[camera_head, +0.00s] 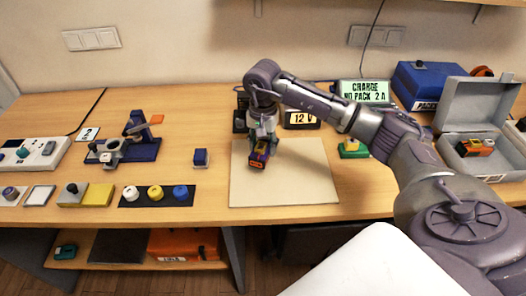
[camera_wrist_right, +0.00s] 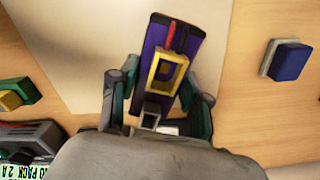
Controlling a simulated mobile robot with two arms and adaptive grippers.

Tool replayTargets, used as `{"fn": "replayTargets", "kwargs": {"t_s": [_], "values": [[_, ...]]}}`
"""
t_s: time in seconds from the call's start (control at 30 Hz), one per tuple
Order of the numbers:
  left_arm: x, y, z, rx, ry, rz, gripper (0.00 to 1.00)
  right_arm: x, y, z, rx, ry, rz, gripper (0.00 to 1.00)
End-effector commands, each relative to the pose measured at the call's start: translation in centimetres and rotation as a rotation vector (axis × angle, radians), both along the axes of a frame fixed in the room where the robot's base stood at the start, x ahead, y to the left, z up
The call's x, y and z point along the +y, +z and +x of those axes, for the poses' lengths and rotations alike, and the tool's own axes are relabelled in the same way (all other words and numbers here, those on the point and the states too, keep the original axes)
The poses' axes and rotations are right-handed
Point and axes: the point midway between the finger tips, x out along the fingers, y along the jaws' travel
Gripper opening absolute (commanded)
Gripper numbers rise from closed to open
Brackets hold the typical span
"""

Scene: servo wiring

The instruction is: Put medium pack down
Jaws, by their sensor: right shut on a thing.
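My right gripper (camera_head: 264,146) is shut on a pack (camera_head: 258,161), dark purple with an orange and yellow end, above the left part of the pale square mat (camera_head: 305,190). In the right wrist view the pack (camera_wrist_right: 188,37) shows purple with a yellow frame and a red lead, between the fingers of my right gripper (camera_wrist_right: 160,95). The pack is tilted; I cannot tell whether its lower end touches the mat. My left gripper is not in view.
A small blue block (camera_head: 201,158) lies left of the mat. A 12 V display (camera_head: 302,118) and a green-and-yellow block (camera_head: 353,149) stand behind and right. An open grey case (camera_head: 478,92) holds an orange pack (camera_head: 474,147). The mat's right half is clear.

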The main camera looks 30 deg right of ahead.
Motion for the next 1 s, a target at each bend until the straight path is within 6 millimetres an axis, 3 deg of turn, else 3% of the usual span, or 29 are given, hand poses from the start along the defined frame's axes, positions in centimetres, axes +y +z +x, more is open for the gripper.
{"fn": "replayTargets", "kwargs": {"t_s": [0.23, 0.6, 0.63, 0.77, 1.0], "values": [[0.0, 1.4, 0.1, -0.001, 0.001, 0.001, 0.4, 0.0, -3.1, -0.1, 0.001, 0.0, 0.002, 0.0], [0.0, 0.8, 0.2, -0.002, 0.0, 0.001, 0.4, 0.0, -3.8, 0.0, -0.002, 0.001, 0.0, 0.0], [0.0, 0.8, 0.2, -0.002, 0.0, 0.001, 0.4, 0.0, -3.9, 0.0, 0.0, 0.001, 0.0, 0.49], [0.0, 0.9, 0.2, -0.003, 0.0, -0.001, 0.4, 0.0, -3.8, -0.1, 0.001, 0.001, 0.001, 0.71], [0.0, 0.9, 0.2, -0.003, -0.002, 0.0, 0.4, 0.0, -3.8, -0.1, 0.001, 0.001, 0.001, 0.72]]}}
